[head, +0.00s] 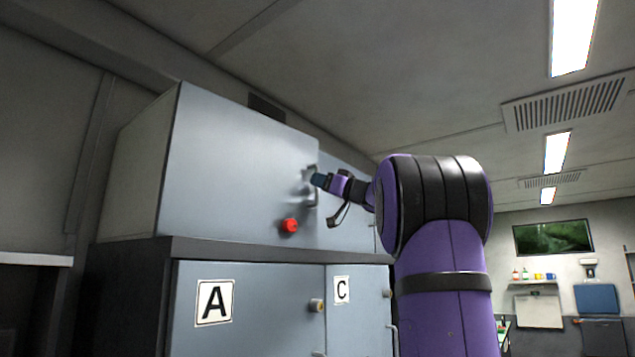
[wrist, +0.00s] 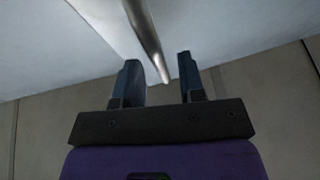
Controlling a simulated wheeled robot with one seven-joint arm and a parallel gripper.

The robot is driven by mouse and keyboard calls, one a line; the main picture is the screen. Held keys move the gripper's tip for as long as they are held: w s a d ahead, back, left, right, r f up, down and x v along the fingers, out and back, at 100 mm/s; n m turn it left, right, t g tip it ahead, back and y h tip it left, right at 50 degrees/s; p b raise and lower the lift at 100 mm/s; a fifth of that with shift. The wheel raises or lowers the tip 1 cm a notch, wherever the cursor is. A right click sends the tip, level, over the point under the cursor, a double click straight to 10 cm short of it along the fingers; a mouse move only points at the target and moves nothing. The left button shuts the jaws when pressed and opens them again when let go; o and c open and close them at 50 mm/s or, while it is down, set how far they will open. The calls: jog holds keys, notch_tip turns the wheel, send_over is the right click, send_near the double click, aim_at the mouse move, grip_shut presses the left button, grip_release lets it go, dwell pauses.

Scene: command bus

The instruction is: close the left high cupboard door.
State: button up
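The left high cupboard door (head: 235,165) is a pale blue-grey panel in the upper row, with a red knob (head: 290,226) low on its right side. Its right edge seems to stand a little proud of the neighbouring panel; I cannot tell how wide any gap is. A vertical metal handle (head: 313,190) is near that edge. My gripper (head: 317,180) is at the handle, partly covering it. In the wrist view, the gripper's two dark fingers (wrist: 159,75) are apart, with the metal bar (wrist: 148,38) running down between them. Contact cannot be made out.
Lower cupboards marked A (head: 214,302) and C (head: 342,290) sit beneath a dark ledge (head: 225,249). My purple arm hides the right side of the cupboards. The ceiling (head: 400,70) is above, and a wall screen (head: 553,238) is far right.

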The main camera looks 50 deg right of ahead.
aim_at(305, 184)
jog(key=shift+x, duration=0.9)
grip_shut()
jog(key=shift+w, duration=0.1)
jog(key=w+n+y, duration=0.1)
jog(key=w+y, duration=0.1)
jog(key=w, duration=0.2)
jog(key=shift+d, duration=0.15)
jog(key=shift+w+r+n+y, duration=0.15)
jog(key=shift+w+n+y, duration=0.15)
jog(key=shift+y, duration=0.1)
grip_release()
